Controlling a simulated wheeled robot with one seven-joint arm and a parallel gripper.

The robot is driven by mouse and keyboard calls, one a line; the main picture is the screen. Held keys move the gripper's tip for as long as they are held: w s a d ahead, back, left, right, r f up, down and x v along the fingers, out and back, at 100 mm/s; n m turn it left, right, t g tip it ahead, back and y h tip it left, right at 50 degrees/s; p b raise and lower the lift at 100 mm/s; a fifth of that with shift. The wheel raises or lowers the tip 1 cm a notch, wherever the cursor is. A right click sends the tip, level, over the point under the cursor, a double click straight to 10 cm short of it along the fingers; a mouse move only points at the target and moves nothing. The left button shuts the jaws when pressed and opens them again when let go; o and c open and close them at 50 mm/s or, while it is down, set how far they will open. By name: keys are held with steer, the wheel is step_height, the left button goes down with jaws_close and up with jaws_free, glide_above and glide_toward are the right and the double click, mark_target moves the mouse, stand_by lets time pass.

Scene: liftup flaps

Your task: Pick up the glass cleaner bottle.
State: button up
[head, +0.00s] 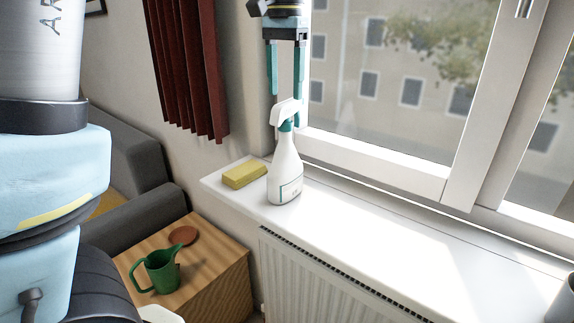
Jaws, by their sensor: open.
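The glass cleaner bottle (285,174) is a white spray bottle with a white trigger head and a teal collar. It stands upright on the white windowsill (345,219), close to its left end. My gripper (284,108) points down above the bottle, its two teal fingers apart. In this view the left finger's tip is near the spray head and the right finger runs down beside or behind it. I cannot tell how far apart in depth they are. The gripper holds nothing.
A yellow sponge (244,174) lies left of the bottle. The window frame (375,163) rises behind the sill, and a dark red curtain (190,70) hangs at left. A radiator (320,277) is below. A wooden table (217,268) holds a green watering can (160,272).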

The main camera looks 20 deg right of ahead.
mark_target(285, 103)
steer(key=shift+w+f+p, duration=0.15)
steer(key=shift+f+p, duration=0.65)
steer(key=shift+f, duration=1.95)
steer(key=shift+c, duration=0.2)
jaws_close()
